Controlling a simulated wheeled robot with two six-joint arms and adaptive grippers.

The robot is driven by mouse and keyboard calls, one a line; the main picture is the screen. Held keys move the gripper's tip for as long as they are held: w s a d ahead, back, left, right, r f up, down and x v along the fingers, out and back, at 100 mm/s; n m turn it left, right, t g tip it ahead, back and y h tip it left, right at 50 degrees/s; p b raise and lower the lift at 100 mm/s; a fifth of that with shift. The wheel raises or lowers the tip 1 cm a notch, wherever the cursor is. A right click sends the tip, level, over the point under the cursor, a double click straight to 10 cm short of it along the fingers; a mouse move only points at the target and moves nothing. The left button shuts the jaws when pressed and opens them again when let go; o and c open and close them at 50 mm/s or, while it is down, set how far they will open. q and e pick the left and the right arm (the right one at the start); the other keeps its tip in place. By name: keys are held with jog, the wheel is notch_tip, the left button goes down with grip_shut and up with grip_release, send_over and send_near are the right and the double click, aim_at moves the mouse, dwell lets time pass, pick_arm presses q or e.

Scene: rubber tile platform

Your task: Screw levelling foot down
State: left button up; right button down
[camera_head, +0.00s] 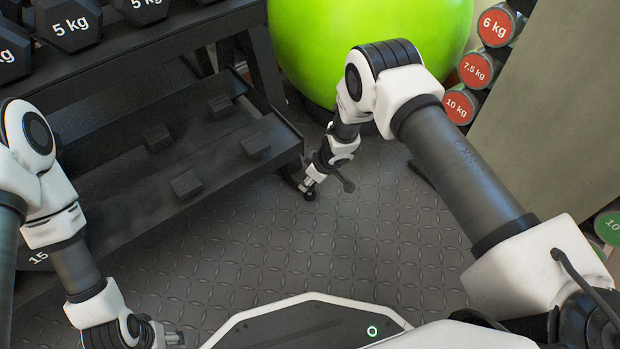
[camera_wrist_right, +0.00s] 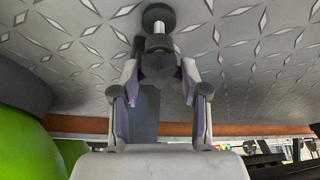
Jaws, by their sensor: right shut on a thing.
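The levelling foot (camera_head: 308,194) is at the front right lower corner of the dark dumbbell rack (camera_head: 290,150). In the right wrist view the foot (camera_wrist_right: 158,17) shows as a round black pad on a short bright stem, with a dark collar beside it. Whether the pad touches the floor is unclear. My right gripper (camera_head: 311,184) is at this corner. In the right wrist view its fingers (camera_wrist_right: 161,72) close from both sides on the foot's dark upper part, which they partly hide. My left gripper (camera_head: 168,338) is low at the left, away from the rack foot; its jaw opening is unclear.
The rack holds 5 kg hex dumbbells (camera_head: 70,22) on top; its lower shelf (camera_head: 120,205) has several dark blocks. A green ball (camera_head: 330,40) stands behind my right arm. Round dumbbells (camera_head: 478,70) are at the upper right. The patterned floor (camera_head: 300,250) in front is clear.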

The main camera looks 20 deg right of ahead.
jog(key=shift+m+h, duration=0.4)
jog(key=shift+m, duration=0.8)
jog(key=c, duration=0.5)
grip_release()
notch_tip(320, 180, up, 5)
jog(key=p, duration=0.5)
jog(key=shift+r, duration=0.1)
